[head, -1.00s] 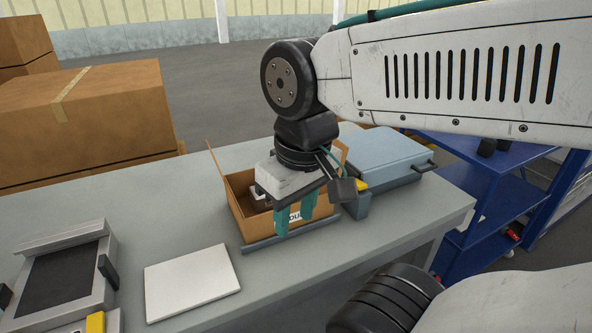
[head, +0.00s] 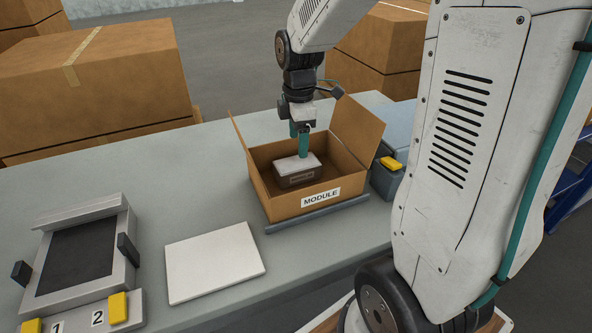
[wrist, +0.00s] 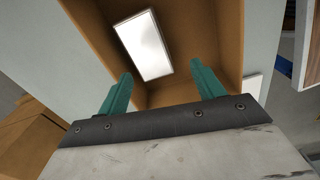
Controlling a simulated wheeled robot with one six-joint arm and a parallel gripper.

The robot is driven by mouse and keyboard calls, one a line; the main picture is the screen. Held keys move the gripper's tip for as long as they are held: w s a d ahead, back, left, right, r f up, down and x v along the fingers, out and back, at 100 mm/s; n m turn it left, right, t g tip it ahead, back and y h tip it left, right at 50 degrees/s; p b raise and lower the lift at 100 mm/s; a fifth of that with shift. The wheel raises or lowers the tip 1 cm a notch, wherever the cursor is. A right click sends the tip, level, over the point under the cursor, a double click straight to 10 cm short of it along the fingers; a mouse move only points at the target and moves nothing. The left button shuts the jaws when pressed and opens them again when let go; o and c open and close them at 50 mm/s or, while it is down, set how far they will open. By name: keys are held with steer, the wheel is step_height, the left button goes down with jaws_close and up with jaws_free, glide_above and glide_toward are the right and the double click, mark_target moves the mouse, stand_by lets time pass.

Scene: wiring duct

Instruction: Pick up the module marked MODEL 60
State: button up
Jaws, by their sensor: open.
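A module (head: 297,164) with a pale top and a darker brown front lies inside an open cardboard box (head: 290,209) marked MODULE. Its front carries a small label too small to read, so I cannot tell if it says MODEL 60. My gripper (head: 300,150) has teal fingers and hangs over the box, by the module's far side. In the wrist view the fingers (wrist: 162,76) are spread apart and empty. The module's bright rectangular top (wrist: 144,45) shows beyond and between the fingertips, apart from them. The box walls surround it.
The box stands on a grey table (head: 205,205) with its flaps raised. A white flat panel (head: 214,262) lies to the left. A fixture (head: 80,255) marked 1 and 2 is at far left. A blue case (head: 397,130) with a yellow-topped block is right of the box.

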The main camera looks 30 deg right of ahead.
mark_target(297, 162)
steer(key=w+f, duration=0.1)
steer(key=w+d+f+n, duration=0.1)
steer(key=f, duration=0.1)
steer(key=shift+d+n, duration=0.2)
steer(key=shift+n, duration=0.1)
step_height(297, 162, down, 7)
steer(key=shift+w+a+f, duration=0.15)
steer(key=c, duration=1)
